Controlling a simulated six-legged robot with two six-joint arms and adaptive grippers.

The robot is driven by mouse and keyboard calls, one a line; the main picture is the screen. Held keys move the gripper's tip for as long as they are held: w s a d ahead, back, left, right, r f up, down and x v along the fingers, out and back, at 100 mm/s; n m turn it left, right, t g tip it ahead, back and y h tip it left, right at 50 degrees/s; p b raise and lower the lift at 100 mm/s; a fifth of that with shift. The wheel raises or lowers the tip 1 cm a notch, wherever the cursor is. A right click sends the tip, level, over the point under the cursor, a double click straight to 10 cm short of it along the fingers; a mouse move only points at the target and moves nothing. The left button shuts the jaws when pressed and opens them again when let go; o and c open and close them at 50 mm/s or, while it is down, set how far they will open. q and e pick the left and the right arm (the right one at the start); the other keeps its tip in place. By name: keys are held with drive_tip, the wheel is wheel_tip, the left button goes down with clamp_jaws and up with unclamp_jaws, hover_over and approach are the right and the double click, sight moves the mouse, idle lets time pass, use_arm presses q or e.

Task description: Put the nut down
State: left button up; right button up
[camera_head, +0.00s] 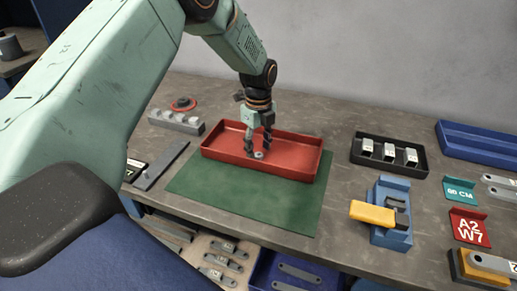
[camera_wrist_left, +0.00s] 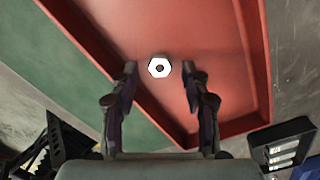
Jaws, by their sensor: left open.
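The nut (camera_wrist_left: 159,68) is a pale hexagonal nut with a dark hole. In the left wrist view it lies in the red tray (camera_wrist_left: 252,50), just beyond and between my fingertips, with no finger visibly touching it. In the head view the nut (camera_head: 259,155) shows small beside the fingertips in the red tray (camera_head: 300,165). My left gripper (camera_head: 258,152) is open and points down into the tray; its two fingers also show apart in the left wrist view (camera_wrist_left: 159,75). My right gripper is not in view.
The tray stands on the bench, partly over a green mat (camera_head: 250,203). A black tray (camera_head: 360,160) with several pale blocks and a blue fixture (camera_head: 392,233) with a yellow part stand to the right. A grey block strip (camera_head: 177,122) lies to the left.

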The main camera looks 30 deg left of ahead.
use_arm(q)
wheel_tip(320, 180, up, 11)
drive_tip(key=shift+d+f+p, duration=0.15)
drive_tip(key=shift+p, duration=0.2)
